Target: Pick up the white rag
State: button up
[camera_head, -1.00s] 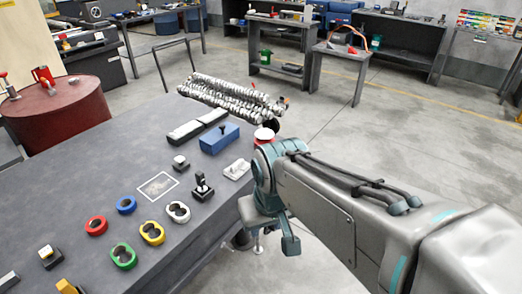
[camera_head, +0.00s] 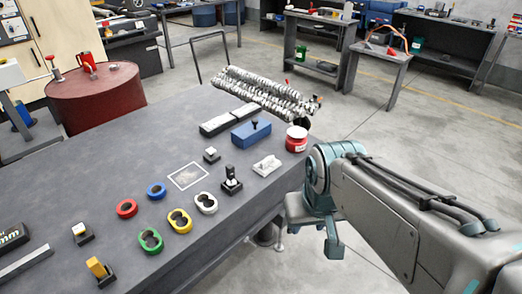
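A small whitish crumpled item (camera_head: 267,165), which looks like the white rag, lies on the dark table (camera_head: 110,190) near its right edge. It sits between a black-and-white joystick-like piece (camera_head: 232,182) and a red can with a white top (camera_head: 296,138). My gripper (camera_head: 334,243) is to the right of the rag, beyond the table edge over the floor, and apart from it. Its fingers point down and are seen small and from the side, so I cannot tell whether they are open or shut. Nothing visible hangs from it.
A blue box (camera_head: 250,133) and a black case (camera_head: 228,120) lie behind the rag. Red, blue, green, yellow and white rings sit further left, such as the yellow one (camera_head: 179,220). A red barrel (camera_head: 97,95) stands at back left. Open floor lies right of the table.

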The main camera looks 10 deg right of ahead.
aim_at(263, 167)
jog(key=i, duration=1.2)
jog(key=u, duration=0.05)
